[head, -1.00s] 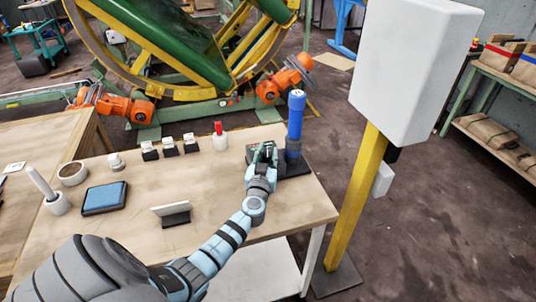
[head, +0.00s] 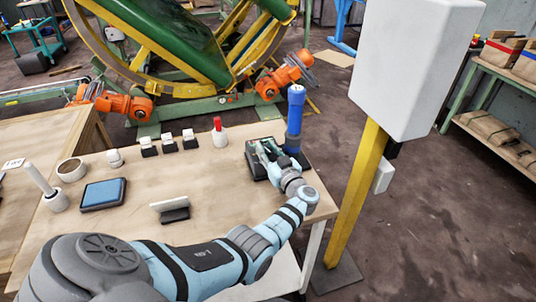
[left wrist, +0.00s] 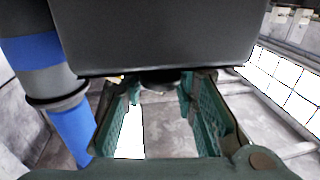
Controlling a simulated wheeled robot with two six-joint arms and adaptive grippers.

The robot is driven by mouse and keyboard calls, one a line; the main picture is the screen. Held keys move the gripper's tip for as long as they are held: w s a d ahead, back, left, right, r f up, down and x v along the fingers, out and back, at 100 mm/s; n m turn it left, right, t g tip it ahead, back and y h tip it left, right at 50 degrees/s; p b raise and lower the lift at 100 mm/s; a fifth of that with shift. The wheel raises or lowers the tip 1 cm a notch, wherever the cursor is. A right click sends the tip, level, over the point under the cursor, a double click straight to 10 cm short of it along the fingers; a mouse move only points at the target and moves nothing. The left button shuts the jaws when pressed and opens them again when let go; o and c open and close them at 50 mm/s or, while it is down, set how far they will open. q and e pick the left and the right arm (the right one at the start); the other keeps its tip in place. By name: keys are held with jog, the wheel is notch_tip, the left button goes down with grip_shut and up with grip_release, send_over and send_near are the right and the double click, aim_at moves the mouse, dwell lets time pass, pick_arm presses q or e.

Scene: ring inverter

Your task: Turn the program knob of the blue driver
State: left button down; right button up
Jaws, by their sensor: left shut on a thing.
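The blue driver (head: 295,122) stands upright on the far right part of the table, in a dark base block (head: 254,165). Its blue body with a grey band also shows at the left of the left wrist view (left wrist: 38,62). My left gripper (head: 266,152) is at the dark block, just left of the driver. In the left wrist view its green fingers (left wrist: 159,88) are shut on a small black program knob (left wrist: 160,76) below a dark grey box face (left wrist: 155,35). The fingertips partly hide the knob, and its pointer or marks cannot be seen. My right gripper is out of view.
On the table (head: 130,222) lie a blue pad (head: 103,194), a small card stand (head: 172,208), several small blocks and a red-topped white holder (head: 219,134). A yellow post with a white box (head: 412,65) stands close by on the right.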

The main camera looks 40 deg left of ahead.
pick_arm(q)
jog(key=shift+f+n+g+b, duration=0.1)
jog(key=shift+n+g+b, duration=0.2)
jog(key=shift+n+g, duration=0.15)
jog(key=c, duration=1.4)
grip_release()
jog(key=shift+a, duration=0.15)
jog(key=shift+o, duration=0.2)
jog(key=v, duration=1.2)
jog(key=shift+f, duration=0.15)
